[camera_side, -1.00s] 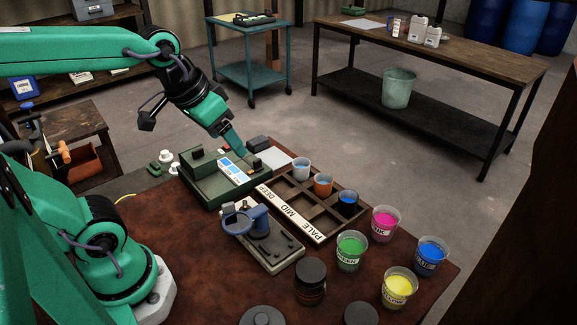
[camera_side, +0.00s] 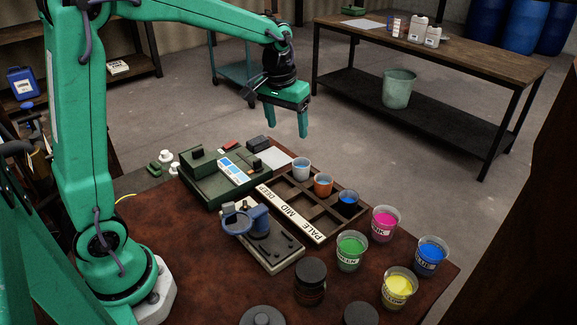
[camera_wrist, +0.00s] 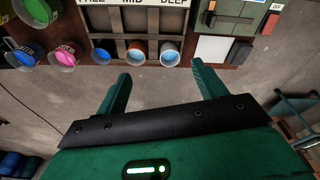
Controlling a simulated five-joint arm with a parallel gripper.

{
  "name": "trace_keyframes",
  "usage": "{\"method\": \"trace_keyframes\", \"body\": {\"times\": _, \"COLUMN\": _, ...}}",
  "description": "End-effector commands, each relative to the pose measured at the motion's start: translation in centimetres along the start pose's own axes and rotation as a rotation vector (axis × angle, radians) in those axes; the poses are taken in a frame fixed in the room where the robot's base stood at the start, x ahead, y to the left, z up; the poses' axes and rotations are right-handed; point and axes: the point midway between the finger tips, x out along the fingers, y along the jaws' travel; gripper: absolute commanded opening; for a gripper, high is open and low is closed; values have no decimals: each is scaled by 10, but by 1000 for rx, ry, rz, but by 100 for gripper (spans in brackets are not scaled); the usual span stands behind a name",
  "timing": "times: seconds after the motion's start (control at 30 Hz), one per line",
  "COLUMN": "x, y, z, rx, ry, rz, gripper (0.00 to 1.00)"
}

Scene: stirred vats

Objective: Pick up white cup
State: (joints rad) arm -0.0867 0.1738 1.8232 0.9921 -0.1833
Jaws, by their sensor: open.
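The white cup (camera_side: 301,170) holds light blue liquid and stands upright in the tray's DEEP row, at the edge away from the labels. It also shows in the wrist view (camera_wrist: 170,58), just beyond the fingertips. My gripper (camera_side: 286,122) is open and empty, pointing down well above the cup and slightly left of it in the side view. In the wrist view its two fingers (camera_wrist: 161,70) are spread, with nothing between them.
An orange cup (camera_side: 323,186) and a dark cup with blue liquid (camera_side: 347,205) stand in the same tray (camera_side: 292,213). Pink (camera_side: 385,224), green, blue and yellow cups stand right. A green device (camera_side: 215,185) lies left of the tray.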

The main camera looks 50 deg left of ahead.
Motion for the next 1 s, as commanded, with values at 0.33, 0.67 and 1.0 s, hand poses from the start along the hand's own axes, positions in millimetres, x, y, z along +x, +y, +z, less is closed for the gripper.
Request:
{"method": "trace_keyframes", "body": {"times": 0.33, "x": 68, "y": -4, "z": -47, "rx": -78, "ry": -97, "rz": -23, "gripper": 70}}
{"method": "trace_keyframes", "body": {"times": 0.67, "x": 110, "y": -8, "z": -66, "rx": -121, "ry": -146, "rz": -36, "gripper": 70}}
{"method": "trace_keyframes", "body": {"times": 1.0, "x": 118, "y": -9, "z": -66, "rx": -123, "ry": -151, "rz": -38, "gripper": 70}}
